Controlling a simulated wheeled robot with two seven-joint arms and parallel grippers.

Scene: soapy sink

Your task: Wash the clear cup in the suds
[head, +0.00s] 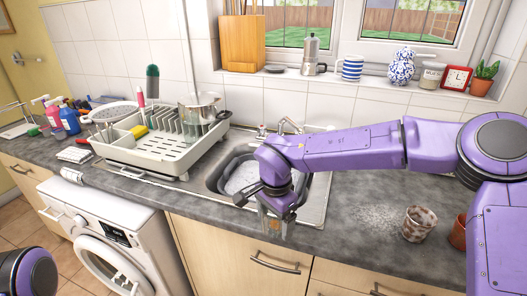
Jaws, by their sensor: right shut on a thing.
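My right gripper (276,226) points down at the front edge of the sink (318,212). It is shut on a small see-through thing that looks like the clear cup (274,224); the fingers hide most of it. The cup is in front of the basin, not in the suds. White suds (243,176) fill part of the dark basin, and my right forearm and wrist hide its right side. My left gripper is out of view; only a purple part of my left arm shows at the lower left.
A brown-stained cup (418,224) and a terracotta-coloured cup (458,232) stand on the right counter, near whitish specks (375,216). A white dish rack (150,158) with a pot (199,112) stands left of the basin. The tap (291,125) is behind it.

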